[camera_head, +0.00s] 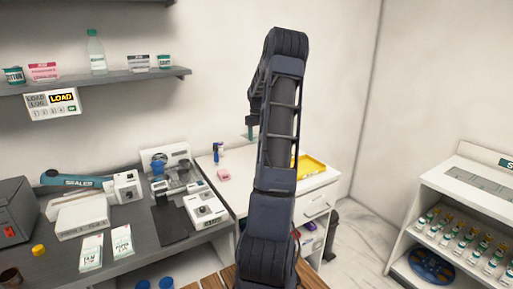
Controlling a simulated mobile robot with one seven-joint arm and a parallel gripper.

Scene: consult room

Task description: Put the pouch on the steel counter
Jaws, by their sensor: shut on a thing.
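My arm rises through the middle of the view and folds over at the top. My gripper (252,118) hangs left of the arm link, in front of the back wall and above the white cabinet. It is small and partly hidden by the arm. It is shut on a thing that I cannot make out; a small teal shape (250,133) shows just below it. Two white and green packets, one on the left (91,253) and one on the right (122,241), lie on the dark grey counter (155,258). I cannot tell whether either is the pouch.
The white cabinet (240,190) bears a yellow tray (312,166), a pink item (223,174) and a blue item (216,152). White devices crowd the grey counter. A wall shelf (120,77) is upper left. A white rack (470,190) with several vials stands right.

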